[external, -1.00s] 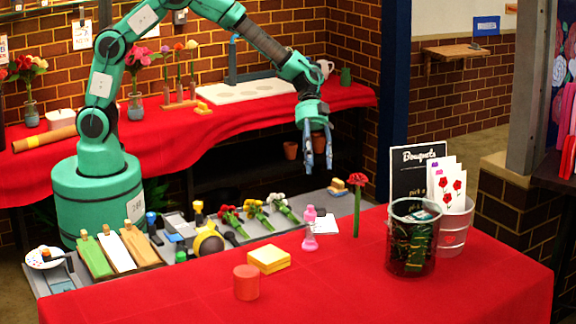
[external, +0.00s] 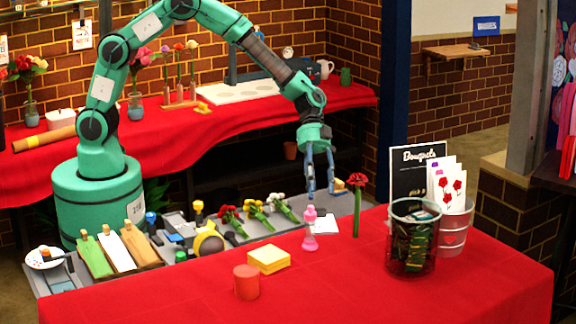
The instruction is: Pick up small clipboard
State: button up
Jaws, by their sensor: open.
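A small flat white board (external: 326,224), which looks like the small clipboard, lies on the grey tray just right of the pink bottle. Its left part is partly hidden by the bottle, and its clip is too small to make out. My gripper (external: 321,194) is open and empty, fingers pointing down, above the board and apart from it.
The pink bottle (external: 310,230) and a red flower (external: 357,205) stand close on either side of the board. Yellow pads (external: 268,260), a red cylinder (external: 246,282) and a dark glass container (external: 412,240) stand on the red table (external: 350,290). Flower bundles (external: 255,215) lie left.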

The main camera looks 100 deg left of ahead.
aim_at(320, 209)
jog(key=shift+d+f, duration=0.25)
jog(key=shift+b+x, duration=0.35)
jog(key=shift+x, duration=2.3)
jog(key=shift+a, duration=0.1)
jog(key=shift+c, duration=0.5)
grip_shut()
